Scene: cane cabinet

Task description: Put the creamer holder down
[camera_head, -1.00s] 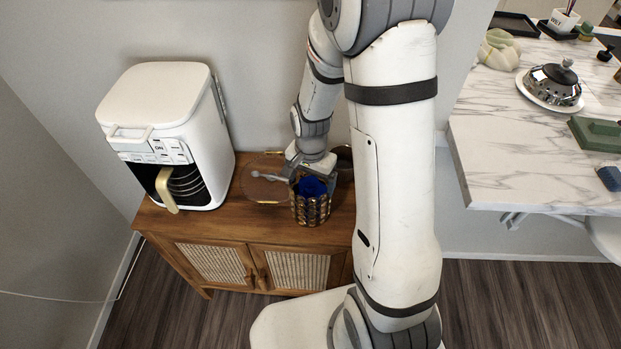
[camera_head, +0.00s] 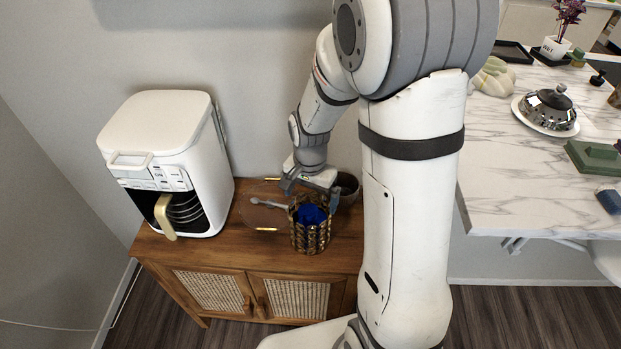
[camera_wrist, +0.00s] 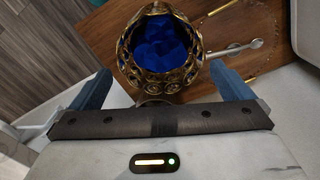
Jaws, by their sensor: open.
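The creamer holder (camera_head: 311,232) is a gold, woven-looking round basket with a deep blue inside. It stands upright on the wooden cabinet top (camera_head: 200,243), towards its front edge. In the wrist view the holder (camera_wrist: 122,57) lies just beyond the fingertips, its blue interior facing the camera. My gripper (camera_head: 311,193) is above and behind the holder in the head view. In the wrist view my gripper (camera_wrist: 168,82) has its two blue-grey fingers spread wide, with nothing held between them.
A white coffee maker (camera_head: 160,150) stands at the cabinet's left. A tray with gold handles (camera_head: 262,215) and a spoon-like utensil (camera_head: 268,203) lie left of the holder. A dark bowl (camera_head: 347,187) is behind it. A marble table (camera_head: 500,140) stands at right.

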